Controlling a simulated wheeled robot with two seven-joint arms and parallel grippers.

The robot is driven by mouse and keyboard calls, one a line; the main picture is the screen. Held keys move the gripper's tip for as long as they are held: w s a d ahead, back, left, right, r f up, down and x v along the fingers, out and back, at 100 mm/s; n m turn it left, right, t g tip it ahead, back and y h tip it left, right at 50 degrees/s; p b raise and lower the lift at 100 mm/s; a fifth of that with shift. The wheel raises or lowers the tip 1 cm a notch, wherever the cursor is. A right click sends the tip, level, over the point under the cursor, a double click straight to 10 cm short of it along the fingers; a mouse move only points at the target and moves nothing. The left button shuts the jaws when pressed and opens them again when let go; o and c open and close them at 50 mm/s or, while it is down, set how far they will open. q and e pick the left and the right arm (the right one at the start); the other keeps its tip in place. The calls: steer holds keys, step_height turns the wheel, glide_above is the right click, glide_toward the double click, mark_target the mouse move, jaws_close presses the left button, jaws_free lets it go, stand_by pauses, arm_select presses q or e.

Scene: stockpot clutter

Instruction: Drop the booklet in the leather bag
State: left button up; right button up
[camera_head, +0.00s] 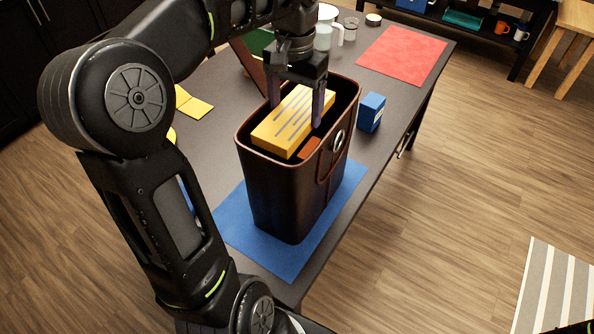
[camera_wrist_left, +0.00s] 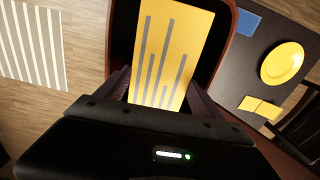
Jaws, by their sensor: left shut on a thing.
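The booklet (camera_head: 291,122) is yellow with grey stripes. It sits at the mouth of the dark brown leather bag (camera_head: 285,195), inside its rim. My left gripper (camera_head: 297,112) is above the bag with its fingers reaching down on either side of the booklet, shut on it. In the left wrist view the booklet (camera_wrist_left: 170,50) stretches away from between the fingers, and the bag's rim (camera_wrist_left: 228,35) shows beside it. The bag stands upright on a blue mat (camera_head: 240,222). The inside bottom of the bag is hidden.
A small blue box (camera_head: 371,112) stands close to the right of the bag. A red mat (camera_head: 403,54) lies farther back on the table. A yellow open item (camera_head: 192,104) lies to the left.

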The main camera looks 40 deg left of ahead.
arm_select(q)
step_height(320, 180, down, 11)
steer(key=b, duration=0.3)
steer(key=shift+r, duration=0.1)
step_height(320, 180, down, 4)
steer(key=shift+f, duration=0.2)
steer(key=shift+f+b, duration=0.45)
steer(key=shift+f, duration=0.2)
